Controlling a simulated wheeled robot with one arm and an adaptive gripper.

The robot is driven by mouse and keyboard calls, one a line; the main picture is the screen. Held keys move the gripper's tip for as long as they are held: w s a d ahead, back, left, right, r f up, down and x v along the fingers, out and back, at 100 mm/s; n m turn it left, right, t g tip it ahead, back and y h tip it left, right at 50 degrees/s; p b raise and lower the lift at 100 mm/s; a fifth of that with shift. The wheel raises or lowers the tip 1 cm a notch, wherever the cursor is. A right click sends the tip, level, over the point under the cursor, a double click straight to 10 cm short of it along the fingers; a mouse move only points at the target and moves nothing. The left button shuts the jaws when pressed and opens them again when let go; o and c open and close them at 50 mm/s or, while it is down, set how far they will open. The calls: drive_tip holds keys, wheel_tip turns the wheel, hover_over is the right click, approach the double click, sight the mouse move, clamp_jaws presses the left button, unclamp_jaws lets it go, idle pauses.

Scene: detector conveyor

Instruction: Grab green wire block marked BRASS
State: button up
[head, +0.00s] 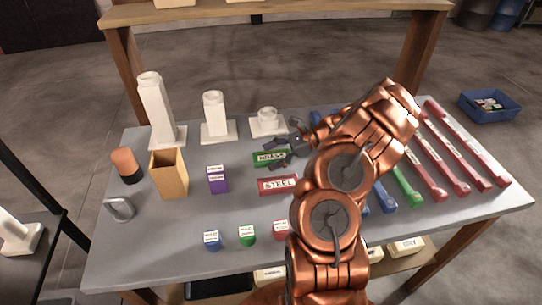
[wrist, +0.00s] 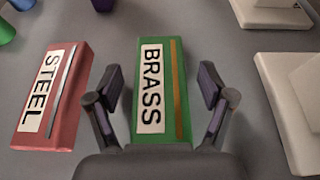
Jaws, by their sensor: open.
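The green block marked BRASS (wrist: 174,105) lies flat on the grey table, with a white label and a brass-coloured wire strip along its top. In the head view the green block (head: 262,158) is partly hidden by my gripper. My gripper (wrist: 163,85) is open, with one finger on each side of the green block in the wrist view. In the head view my gripper (head: 272,150) reaches in from the right over the block. I cannot tell how far above the table the fingertips are. Nothing is held.
A red block marked STEEL (wrist: 50,98) lies left of the green block in the wrist view, close to one finger. White stands (head: 216,130) are behind. A purple block (head: 217,180) and a tan open box (head: 170,182) stand left. Coloured bars (head: 455,150) lie at right.

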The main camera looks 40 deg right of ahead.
drive_tip(key=c, duration=1.3)
drive_tip(key=shift+r, duration=0.15)
